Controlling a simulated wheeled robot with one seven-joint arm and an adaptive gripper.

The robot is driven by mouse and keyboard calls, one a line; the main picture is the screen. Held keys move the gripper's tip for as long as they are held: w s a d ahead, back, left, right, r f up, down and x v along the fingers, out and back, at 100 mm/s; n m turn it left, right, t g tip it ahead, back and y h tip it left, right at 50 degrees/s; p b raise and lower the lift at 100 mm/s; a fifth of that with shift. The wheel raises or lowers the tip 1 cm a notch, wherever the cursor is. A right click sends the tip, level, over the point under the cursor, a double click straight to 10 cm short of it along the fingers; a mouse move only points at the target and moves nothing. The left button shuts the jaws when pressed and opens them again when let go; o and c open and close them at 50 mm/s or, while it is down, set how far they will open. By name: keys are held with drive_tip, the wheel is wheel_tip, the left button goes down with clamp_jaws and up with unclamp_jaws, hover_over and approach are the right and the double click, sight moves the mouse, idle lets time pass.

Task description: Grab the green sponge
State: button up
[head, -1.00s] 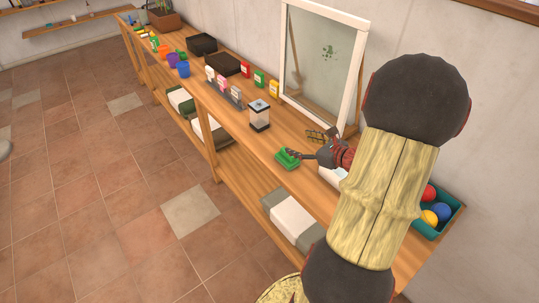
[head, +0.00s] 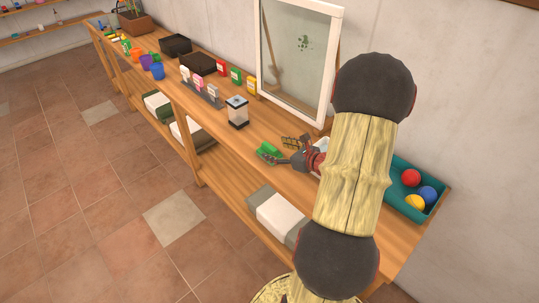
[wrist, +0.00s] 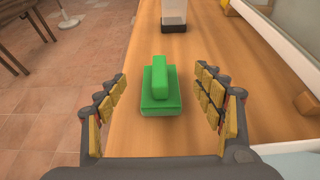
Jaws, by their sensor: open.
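The green sponge (wrist: 160,82) is a small upright block sitting on a wider green base (wrist: 160,106) on the wooden shelf top. In the wrist view it lies straight ahead, midway between the two fingers of my gripper (wrist: 160,98). The fingers are spread wide, one on each side, with a gap between each finger and the green base. In the head view the green sponge (head: 268,150) shows at the tip of my gripper (head: 282,152), near the shelf's front edge. My gripper partly covers it there.
A clear container (head: 237,112) stands beyond the sponge. A white-framed pane (head: 264,60) leans at the back. A teal tray (head: 440,207) with coloured balls is at the right. Boxes, cups and black trays stand farther left. The shelf's front edge is close.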

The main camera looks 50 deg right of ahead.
sight(272, 148)
drive_tip(key=x, duration=0.2)
drive_tip(key=b+x, duration=0.1)
drive_tip(key=shift+w+f, duration=0.25)
drive_tip(key=shift+f, duration=0.1)
drive_tip(key=shift+w, duration=0.5)
drive_tip(key=shift+c, duration=0.7)
drive_tip(key=c, duration=1.5)
